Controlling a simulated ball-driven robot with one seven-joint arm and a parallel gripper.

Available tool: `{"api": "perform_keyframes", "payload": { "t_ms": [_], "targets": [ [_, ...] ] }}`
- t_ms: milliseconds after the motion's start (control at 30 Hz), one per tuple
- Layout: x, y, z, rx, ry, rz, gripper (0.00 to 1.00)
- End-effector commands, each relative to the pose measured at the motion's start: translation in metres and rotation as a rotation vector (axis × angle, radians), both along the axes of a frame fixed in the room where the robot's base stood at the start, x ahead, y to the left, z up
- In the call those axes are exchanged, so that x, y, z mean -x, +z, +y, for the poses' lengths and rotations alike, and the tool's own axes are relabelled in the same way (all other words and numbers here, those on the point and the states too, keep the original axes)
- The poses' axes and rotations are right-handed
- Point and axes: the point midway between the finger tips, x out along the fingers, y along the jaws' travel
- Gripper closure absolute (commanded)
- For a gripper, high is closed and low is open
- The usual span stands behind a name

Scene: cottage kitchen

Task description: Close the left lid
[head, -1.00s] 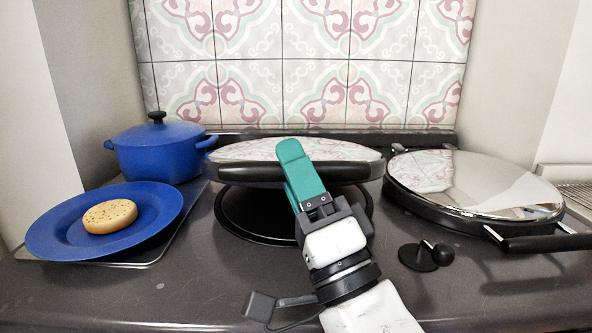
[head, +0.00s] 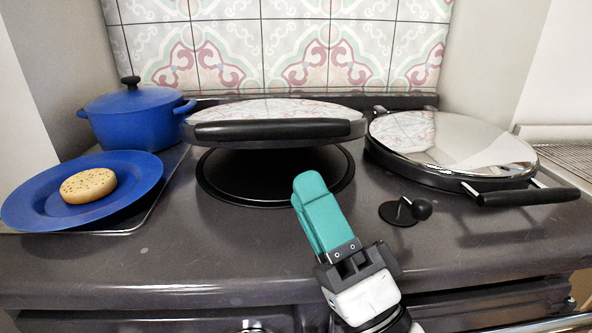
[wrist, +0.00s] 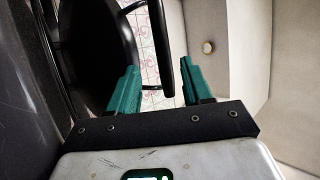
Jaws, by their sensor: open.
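The left lid (head: 275,110) is a round, shiny lid with a long black handle (head: 272,129) across its front. It is partly lowered, with a gap between it and the black round hotplate (head: 215,184) below. My gripper (head: 309,180) has teal fingers and is in front of the hotplate, below and apart from the handle. In the wrist view my gripper (wrist: 158,80) is open, with nothing between the fingers. A dark bar and the dark lid underside show beyond the fingers there.
The right lid (head: 455,140) lies shut, its handle (head: 525,197) jutting forward. A small black knobbed item (head: 405,210) sits on the stove top. A blue pot (head: 138,118) and a blue plate (head: 135,172) with a round bread (head: 88,185) stand at left. The front stove surface (head: 170,255) is clear.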

Motion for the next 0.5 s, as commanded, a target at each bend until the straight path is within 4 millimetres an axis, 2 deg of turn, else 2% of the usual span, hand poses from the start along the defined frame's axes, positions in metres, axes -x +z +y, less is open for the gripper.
{"api": "perform_keyframes", "payload": {
  "t_ms": [100,500],
  "targets": [
    [0.0064,-0.0071,-0.0037,0.001,-0.001,0.002,0.5],
    [0.0097,-0.0089,-0.0054,0.0,0.0,0.001,0.52]
  ]
}}
